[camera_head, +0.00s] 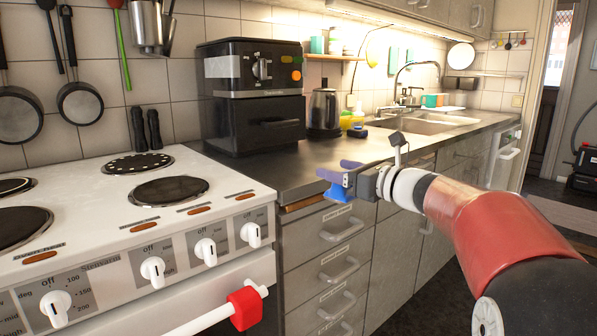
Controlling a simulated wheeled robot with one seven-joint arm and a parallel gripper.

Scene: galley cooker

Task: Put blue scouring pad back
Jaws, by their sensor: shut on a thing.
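My gripper (333,178) is at the end of my arm, which reaches in from the right. It is in front of the counter edge and the drawers, at about counter height. It is shut on the blue scouring pad (340,192), which shows as a bright blue piece below the purple-blue fingers. The fingers hide part of the pad. The sink (422,124) is set in the counter beyond my arm. A small dark and blue item (358,133) lies on the counter by the bottles near the sink; I cannot tell what it is.
A white cooker (130,205) with dark hotplates stands at the left, a red item (245,308) on its rail. A black oven (252,95) and a kettle (324,112) stand at the back of the counter (300,170). The counter in front of them is clear. Drawers (325,265) are below.

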